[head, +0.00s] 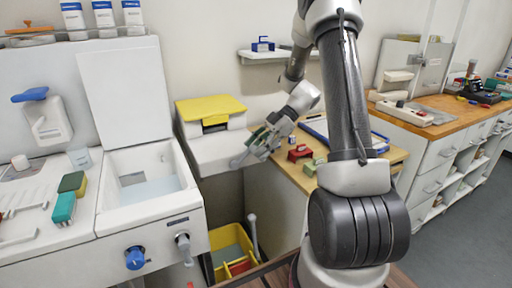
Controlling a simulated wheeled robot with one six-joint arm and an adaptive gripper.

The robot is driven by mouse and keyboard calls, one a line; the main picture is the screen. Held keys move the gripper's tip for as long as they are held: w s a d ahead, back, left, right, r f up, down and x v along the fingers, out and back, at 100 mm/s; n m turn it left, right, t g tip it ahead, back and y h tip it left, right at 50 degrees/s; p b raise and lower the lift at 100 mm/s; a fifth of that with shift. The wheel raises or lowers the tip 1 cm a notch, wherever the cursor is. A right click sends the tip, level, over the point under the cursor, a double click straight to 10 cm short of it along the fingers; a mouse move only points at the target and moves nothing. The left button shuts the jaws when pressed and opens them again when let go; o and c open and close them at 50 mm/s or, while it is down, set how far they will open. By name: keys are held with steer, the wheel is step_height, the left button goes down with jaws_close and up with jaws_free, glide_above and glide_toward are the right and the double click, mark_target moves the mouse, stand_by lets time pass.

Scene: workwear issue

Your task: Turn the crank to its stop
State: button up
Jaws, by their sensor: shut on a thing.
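My gripper (254,147) is in the middle of the head view, at the front right of a white wall-mounted box (213,149). It points down and to the left. Its jaws are shut on a small part that they mostly hide, apparently the crank's handle. The crank itself cannot be made out clearly, and its angle and stop cannot be told from this view.
A wooden-topped table (383,170) with small red and green items is just right of my gripper. A yellow bin (228,240) stands below. A white basin unit (150,225) is at the left.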

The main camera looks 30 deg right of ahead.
steer(key=shift+s+d+f, duration=0.25)
steer(key=shift+d+f, duration=0.05)
steer(key=shift+f, duration=0.15)
steer(key=shift+s+d+f, duration=0.25)
steer(key=shift+d+f, duration=0.05)
steer(key=shift+f, duration=0.15)
steer(key=o, duration=1.3)
steer(key=w+d+r, duration=0.2)
steer(key=w+r, duration=0.2)
steer(key=r, duration=0.2)
steer(key=s+d, duration=0.1)
steer(key=s, duration=0.1)
steer(key=s+d+r, duration=0.1)
steer(key=s+d, duration=0.1)
steer(key=shift+d, duration=0.25)
steer(key=shift+s+f, duration=0.15)
steer(key=shift+c, duration=0.4)
